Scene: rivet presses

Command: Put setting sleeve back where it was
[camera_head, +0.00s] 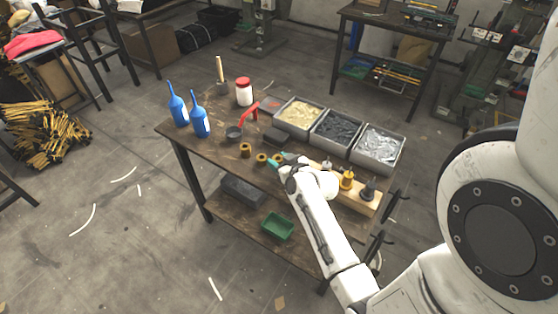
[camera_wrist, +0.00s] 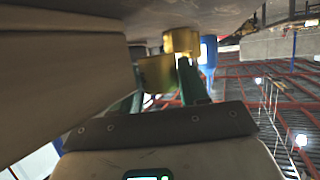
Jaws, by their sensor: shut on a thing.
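My gripper (camera_head: 277,163) is at the front middle of the workbench, its teal fingers low over the top. In the wrist view, which is upside down, my gripper (camera_wrist: 168,82) is shut on a brass-coloured setting sleeve (camera_wrist: 156,74). A second brass sleeve (camera_wrist: 182,42) stands just beyond it against the bench top. In the head view, brass sleeves stand in a row left of my gripper, one farther left (camera_head: 245,150) and one close to the fingertips (camera_head: 261,159). The held sleeve is largely hidden there. I cannot tell whether it touches the bench.
A wooden block (camera_head: 356,195) with dark and yellow tools stands right of my gripper. Three metal bins (camera_head: 337,128) line the back. The bench's front-left top (camera_head: 215,150) is clear.

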